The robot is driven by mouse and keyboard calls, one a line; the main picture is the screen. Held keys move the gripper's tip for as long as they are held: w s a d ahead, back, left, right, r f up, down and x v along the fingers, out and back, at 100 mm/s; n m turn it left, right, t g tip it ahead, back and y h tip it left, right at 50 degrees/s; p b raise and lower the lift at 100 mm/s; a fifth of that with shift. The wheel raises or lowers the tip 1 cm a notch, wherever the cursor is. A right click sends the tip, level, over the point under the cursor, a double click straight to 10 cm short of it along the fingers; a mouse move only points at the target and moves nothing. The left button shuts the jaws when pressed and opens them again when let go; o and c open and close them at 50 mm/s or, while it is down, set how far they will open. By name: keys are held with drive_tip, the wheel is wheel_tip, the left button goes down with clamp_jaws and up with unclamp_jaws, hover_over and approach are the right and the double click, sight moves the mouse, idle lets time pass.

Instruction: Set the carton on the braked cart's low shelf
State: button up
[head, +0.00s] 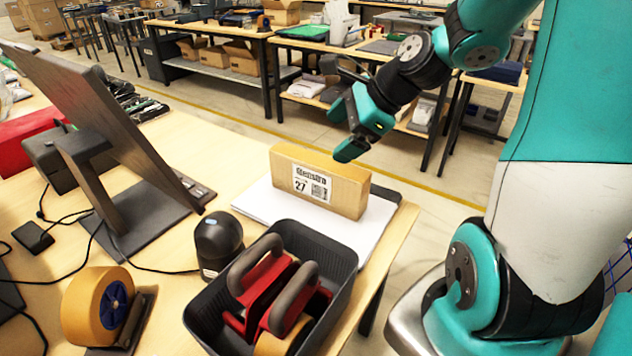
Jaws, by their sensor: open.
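The carton (345,199) is a small tan box with a white label reading 27. It stands upright on a white sheet or pad near the right edge of the wooden table (214,145). My gripper (343,132) hangs above and slightly behind the carton's right end, apart from it. Its teal fingers are open with nothing between them. I cannot make out a braked cart or its low shelf in this view.
A dark bin (335,262) with red-and-grey tape dispensers stands in front of the carton. A black scanner-like device (218,245), a tape roll (97,306) and a monitor (100,112) are to the left. Blue wire mesh (622,268) shows at the right edge. Other tables stand across the aisle.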

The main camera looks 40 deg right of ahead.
drive_tip(key=d+f+m+t+h, duration=0.1)
drive_tip(key=d+f+m+t, duration=0.1)
drive_tip(key=d+m, duration=0.6)
drive_tip(key=b, duration=0.1)
approach(319, 160)
drive_tip(key=x, duration=0.4)
drive_tip(key=shift+w, duration=0.15)
drive_tip(key=shift+x, duration=2.7)
clamp_jaws()
